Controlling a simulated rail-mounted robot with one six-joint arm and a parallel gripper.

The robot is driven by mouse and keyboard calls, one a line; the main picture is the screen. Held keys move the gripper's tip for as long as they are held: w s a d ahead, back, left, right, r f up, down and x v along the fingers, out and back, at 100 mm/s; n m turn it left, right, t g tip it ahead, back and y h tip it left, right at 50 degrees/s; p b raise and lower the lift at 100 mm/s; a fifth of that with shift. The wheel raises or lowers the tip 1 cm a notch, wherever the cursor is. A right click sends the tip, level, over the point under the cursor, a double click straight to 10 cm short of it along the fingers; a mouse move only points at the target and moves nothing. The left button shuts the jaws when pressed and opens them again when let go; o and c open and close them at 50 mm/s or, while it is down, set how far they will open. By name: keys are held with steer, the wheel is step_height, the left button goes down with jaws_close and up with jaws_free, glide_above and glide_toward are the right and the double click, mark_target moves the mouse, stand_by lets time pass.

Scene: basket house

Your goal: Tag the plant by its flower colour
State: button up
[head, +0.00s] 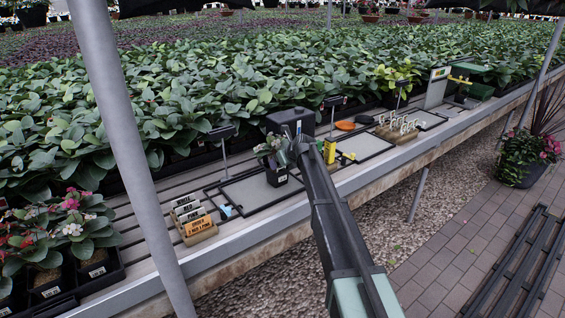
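A small plant in a black pot (277,176) with a white label stands upright at the right edge of a grey panel (245,191) on the bench. Its leaves are partly hidden by my gripper (289,150), and I cannot make out its flower colour. My gripper is at the leaves; the fingers are too small and overlapped to tell open from shut, or whether they touch the plant. A stepped holder (198,228) to the left bears signs reading WHITE, RED, PINK and an orange one. White loop-shaped tags (397,125) stand in a tan rack further right.
Flowering pots in a black tray (105,274) are at left. A grey post (125,140) rises in front. Leafy plants fill the back.

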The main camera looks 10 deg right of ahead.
steer(key=p+v, duration=0.8)
steer(key=v, duration=0.3)
steer(key=s+a+f+n+g+h+p, duration=0.1)
steer(key=s+n+g, duration=0.3)
steer(key=s+n, duration=1.1)
steer(key=s+a+f+n+g+h+p, duration=0.1)
steer(key=s+a+n+g+h+p, duration=0.1)
steer(key=s+n, duration=1.3)
steer(key=s+g+h, duration=0.1)
steer(key=s+g, duration=0.1)
steer(key=s, duration=0.8)
steer(key=shift+s+a+n, duration=0.2)
steer(key=shift+s+n, duration=0.1)
steer(key=shift+n, duration=0.1)
